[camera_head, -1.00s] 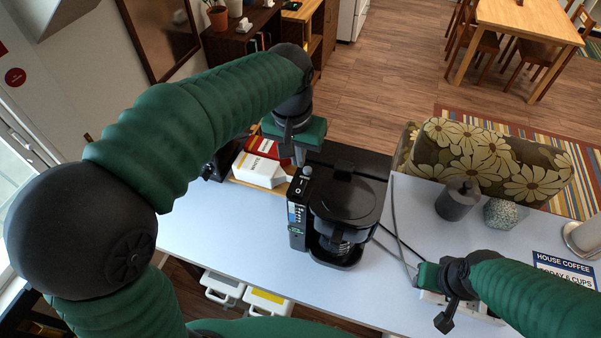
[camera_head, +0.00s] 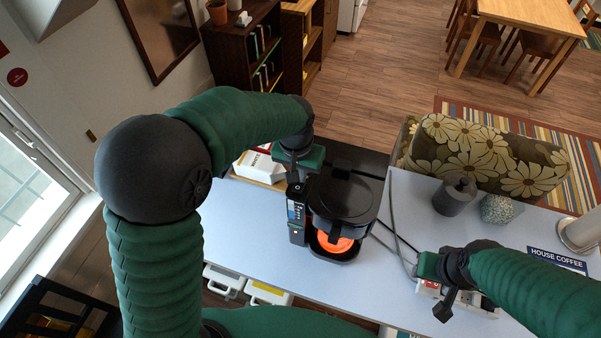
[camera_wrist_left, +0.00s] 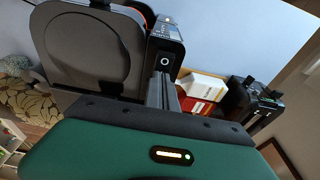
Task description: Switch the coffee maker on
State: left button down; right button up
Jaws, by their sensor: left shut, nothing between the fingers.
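The black coffee maker (camera_head: 343,200) stands upright on the pale table.
A white and red box (camera_head: 262,166) lies behind and left of the coffee maker. Cables run on its right. A grey dispenser (camera_head: 455,196), a patterned pot (camera_head: 497,208) and a House Coffee card (camera_head: 558,261) are at the right. The table's front middle is clear.

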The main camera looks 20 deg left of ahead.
pick_arm(q)
jog(key=shift+s+f, duration=0.1)
jog(key=shift+s, duration=0.4)
jog(key=shift+s+r, duration=0.2)
jog(key=shift+s, duration=0.3)
